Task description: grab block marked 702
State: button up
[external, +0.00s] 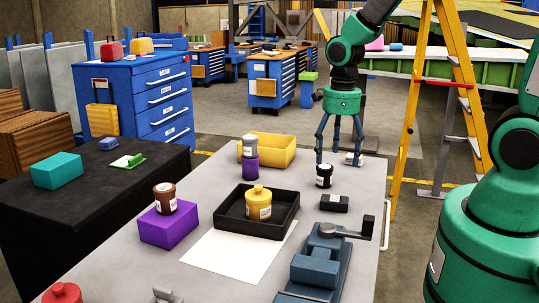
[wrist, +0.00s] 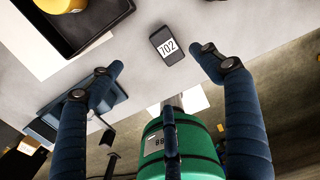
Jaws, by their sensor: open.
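The black block marked 702 (wrist: 167,45) lies flat on the grey table in the wrist view, its white label facing up. It shows between and beyond my gripper's (wrist: 155,59) spread fingers, touching neither. In the external view a small dark block with a white label (external: 334,204) lies right of the black tray; by its place it is the same block, though its number is too small to read. My gripper (external: 339,160) points down there, open and empty, above the far right part of the table, farther back than the block.
The black tray (external: 231,222) with a yellow jar (external: 258,203) is to the left. A blue vise (external: 315,262) with a handle stands in front. A yellow bin (external: 268,151) is at the back.

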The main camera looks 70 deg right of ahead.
jog(key=shift+s+d+f+m, duration=0.1)
jog(key=shift+d+f+m, duration=0.1)
jog(key=shift+f+m, duration=0.3)
jog(key=shift+d+f+m, duration=0.2)
jog(key=shift+f+m, duration=0.2)
jog(key=shift+f, duration=0.1)
jog(key=b, duration=0.2)
send_over(335, 200)
jog(key=shift+a+f, duration=0.1)
jog(key=shift+f, duration=4.2)
jog(key=shift+f, duration=0.15)
jog(key=shift+f+b, duration=0.95)
jog(key=shift+f, duration=1.55)
